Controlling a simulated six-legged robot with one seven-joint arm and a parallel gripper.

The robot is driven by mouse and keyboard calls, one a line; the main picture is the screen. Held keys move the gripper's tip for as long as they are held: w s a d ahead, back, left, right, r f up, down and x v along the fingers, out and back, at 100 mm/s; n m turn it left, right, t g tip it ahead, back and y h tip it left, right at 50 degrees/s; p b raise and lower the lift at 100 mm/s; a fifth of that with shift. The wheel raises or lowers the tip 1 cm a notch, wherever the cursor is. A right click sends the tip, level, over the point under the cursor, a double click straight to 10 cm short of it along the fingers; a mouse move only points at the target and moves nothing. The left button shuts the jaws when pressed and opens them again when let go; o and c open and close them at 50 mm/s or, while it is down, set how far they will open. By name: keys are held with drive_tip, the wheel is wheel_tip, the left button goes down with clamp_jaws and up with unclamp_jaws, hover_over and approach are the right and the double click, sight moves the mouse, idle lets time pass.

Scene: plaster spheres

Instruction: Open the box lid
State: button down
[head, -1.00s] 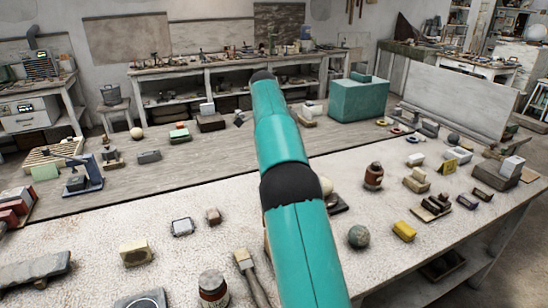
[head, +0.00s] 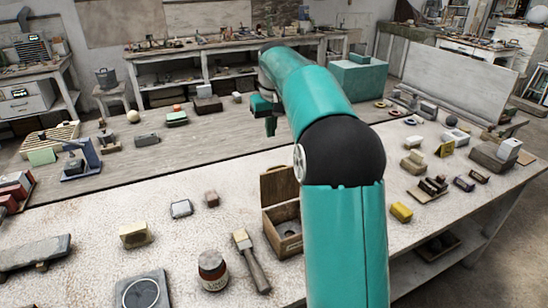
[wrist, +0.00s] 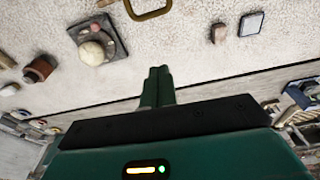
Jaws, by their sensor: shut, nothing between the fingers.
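A small wooden box (head: 284,242) stands on the pale near table in the head view. Its brown lid (head: 277,184) stands raised at the back, and a greyish interior shows in front of it. My arm hides the box's right side. My gripper (head: 270,126) is beyond the box and above the table, apart from the lid. In the wrist view my gripper (wrist: 157,86) has its two green fingers together, with nothing between them. A brown-yellow rim (wrist: 150,8) is cut off at the wrist view's top edge; I cannot tell if it is the box.
A pale sphere on a plate (wrist: 92,52) shows in the wrist view. A teal box (head: 358,76) stands farther back.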

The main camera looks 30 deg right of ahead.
sight(277, 168)
wheel_tip(277, 168, down, 10)
drive_tip(key=w, duration=0.2)
drive_tip(key=s, duration=0.2)
drive_tip(key=s+r, duration=0.1)
drive_tip(key=s, duration=0.4)
drive_tip(key=shift+a+r, duration=0.15)
drive_tip(key=shift+r, duration=0.35)
